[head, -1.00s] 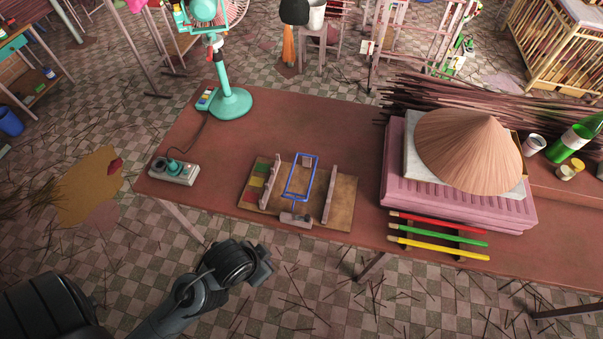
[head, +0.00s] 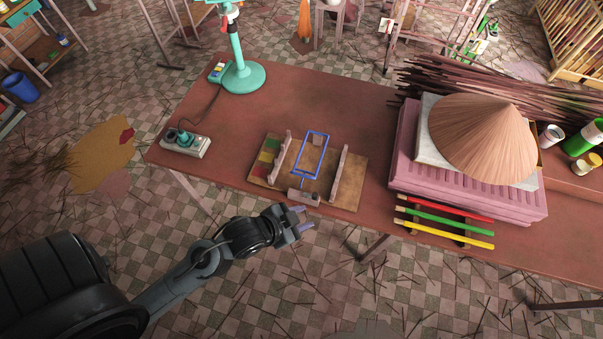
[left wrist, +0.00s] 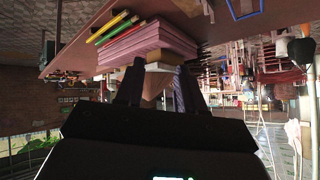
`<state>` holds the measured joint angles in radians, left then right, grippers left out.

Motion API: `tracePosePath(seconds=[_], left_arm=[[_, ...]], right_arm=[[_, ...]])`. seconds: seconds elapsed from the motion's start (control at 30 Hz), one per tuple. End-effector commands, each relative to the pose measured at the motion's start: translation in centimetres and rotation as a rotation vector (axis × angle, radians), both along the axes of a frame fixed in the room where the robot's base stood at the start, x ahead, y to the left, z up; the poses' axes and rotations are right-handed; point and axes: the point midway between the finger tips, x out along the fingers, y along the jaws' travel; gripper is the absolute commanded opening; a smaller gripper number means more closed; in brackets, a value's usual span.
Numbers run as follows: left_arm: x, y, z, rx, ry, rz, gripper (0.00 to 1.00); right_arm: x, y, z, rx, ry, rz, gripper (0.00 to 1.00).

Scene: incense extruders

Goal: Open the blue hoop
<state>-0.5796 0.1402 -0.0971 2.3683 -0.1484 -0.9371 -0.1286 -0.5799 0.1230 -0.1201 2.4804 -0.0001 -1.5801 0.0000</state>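The blue hoop (head: 300,154) is a thin rectangular frame. It lies over a wooden board (head: 347,190) on the table, between two upright wooden side pieces. A small grey block (head: 304,197) sits at its near end. Part of the hoop also shows at the top edge of the left wrist view (left wrist: 247,16). My left gripper (head: 303,218) is in front of the table's near edge, below the board in the picture and apart from the hoop. Its two fingers are spread and empty; they also show in the left wrist view (left wrist: 158,88). My right gripper is not in view.
A power strip (head: 185,145) and a teal fan (head: 243,77) stand on the left of the table (head: 340,95). A pink stack (head: 405,165) with a conical straw hat (head: 483,138) stands right of the board. Red, green and yellow sticks (head: 445,218) lie before it.

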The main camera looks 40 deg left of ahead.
Motion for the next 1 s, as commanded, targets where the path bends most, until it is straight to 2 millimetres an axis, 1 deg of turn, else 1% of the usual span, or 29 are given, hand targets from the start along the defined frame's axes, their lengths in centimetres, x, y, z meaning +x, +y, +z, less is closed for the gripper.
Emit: tracePosePath(seconds=[0.03,0.1,0.17,0.2,0.27,0.37,0.4,0.47,0.5,0.57,0.6,0.67,0.7,0.77,0.8,0.9,1.0], left_arm=[[1.0,0.0,-1.2,0.02,-0.078,-0.06,0.38],[2.2,-0.2,-2.9,0.042,-0.193,-0.152,0.38],[3.0,-0.1,-4.5,0.058,-0.289,-0.235,0.38],[3.4,0.1,-5.7,0.068,-0.35,-0.29,0.38],[3.9,0.6,-7.6,0.078,-0.439,-0.376,0.38],[4.4,2.5,-11.2,0.088,-0.574,-0.518,0.38],[4.6,3.7,-12.7,0.09,-0.623,-0.573,0.38],[4.8,5.7,-14.6,0.092,-0.685,-0.645,0.38],[4.9,7.2,-15.6,0.093,-0.719,-0.686,0.38],[5.3,9.4,-17.0,0.098,-0.759,-0.74,0.38],[5.6,11.1,-17.9,0.105,-0.778,-0.769,0.38],[6.1,13.5,-18.9,0.118,-0.799,-0.808,0.38],[6.6,15.2,-19.5,0.131,-0.805,-0.828,0.38],[7.3,17.4,-20.3,0.16,-0.804,-0.852,0.38],[7.9,18.9,-20.8,0.186,-0.797,-0.863,0.38],[9.4,21.8,-21.5,0.257,-0.78,-0.882,0.38],[10.6,23.3,-21.4,0.314,-0.783,-0.9,0.38]], right_arm=[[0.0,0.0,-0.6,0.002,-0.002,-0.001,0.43],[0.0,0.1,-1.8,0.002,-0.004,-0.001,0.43],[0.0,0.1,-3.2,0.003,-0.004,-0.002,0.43],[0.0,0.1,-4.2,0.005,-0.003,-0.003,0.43],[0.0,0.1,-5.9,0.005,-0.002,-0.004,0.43],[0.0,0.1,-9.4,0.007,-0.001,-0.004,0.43],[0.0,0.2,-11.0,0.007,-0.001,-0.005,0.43],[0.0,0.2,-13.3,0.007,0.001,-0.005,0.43],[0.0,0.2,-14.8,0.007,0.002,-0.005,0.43],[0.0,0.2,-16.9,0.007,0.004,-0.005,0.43],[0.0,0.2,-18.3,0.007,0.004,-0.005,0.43],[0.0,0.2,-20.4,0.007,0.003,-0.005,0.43],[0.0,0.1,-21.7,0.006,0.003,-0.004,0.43],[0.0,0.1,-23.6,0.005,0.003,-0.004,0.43],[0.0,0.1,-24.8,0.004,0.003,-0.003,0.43],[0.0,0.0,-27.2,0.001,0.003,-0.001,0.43],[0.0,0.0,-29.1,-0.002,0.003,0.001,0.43]])
